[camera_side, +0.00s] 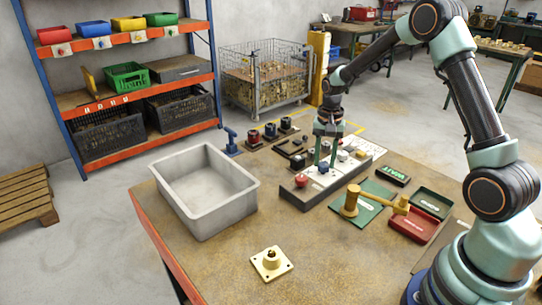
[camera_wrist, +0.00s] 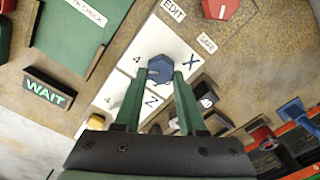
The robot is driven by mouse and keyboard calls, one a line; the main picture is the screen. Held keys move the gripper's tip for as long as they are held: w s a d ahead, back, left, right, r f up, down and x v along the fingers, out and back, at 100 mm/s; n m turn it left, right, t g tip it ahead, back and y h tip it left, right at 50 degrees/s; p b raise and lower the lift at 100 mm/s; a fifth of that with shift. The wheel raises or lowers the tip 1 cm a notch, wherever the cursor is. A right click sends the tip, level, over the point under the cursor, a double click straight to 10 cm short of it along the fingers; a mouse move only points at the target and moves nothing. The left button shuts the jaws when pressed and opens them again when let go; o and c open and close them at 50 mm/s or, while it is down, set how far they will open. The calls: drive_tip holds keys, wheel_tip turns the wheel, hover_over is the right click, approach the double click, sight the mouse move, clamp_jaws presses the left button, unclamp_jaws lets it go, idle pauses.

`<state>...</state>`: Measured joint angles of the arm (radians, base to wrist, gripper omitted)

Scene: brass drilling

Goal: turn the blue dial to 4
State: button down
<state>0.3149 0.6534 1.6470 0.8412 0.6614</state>
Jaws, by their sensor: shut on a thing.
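The blue dial (camera_wrist: 160,70) sits on a white plate of the control panel, with a printed 4 to its left and an X to its right in the wrist view. It also shows in the side view as a small blue knob (camera_side: 323,167) on the long grey panel (camera_side: 312,192). My gripper (camera_wrist: 161,75) has its two green fingers on either side of the dial, shut on it. It also shows in the side view (camera_side: 322,158), pointing down at the panel. I cannot tell which way the dial's mark points.
A red button (camera_side: 301,181) is at the panel's near end. A yellow mallet (camera_side: 375,203) lies on a green mat right of the panel. A grey bin (camera_side: 205,190) stands left, and a brass flanged part (camera_side: 271,263) lies in front.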

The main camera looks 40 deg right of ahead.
sight(324, 164)
idle(0.5)
drive_tip(key=shift+c, duration=2.4)
unclamp_jaws()
wheel_tip(324, 164, up, 12)
drive_tip(key=shift+r, duration=0.15)
drive_tip(key=s+a+r+n+t, duration=0.2)
drive_tip(key=s+a+r+n, duration=0.1)
drive_tip(key=s+a+n, duration=0.2)
drive_tip(key=s+a+r+n+t, duration=0.3)
drive_tip(key=s+a+n, duration=0.3)
drive_tip(key=s+a, duration=0.3)
drive_tip(key=shift+s+r+t, duration=0.3)
drive_tip(key=shift+s+r, duration=0.15)
drive_tip(key=shift+r, duration=0.05)
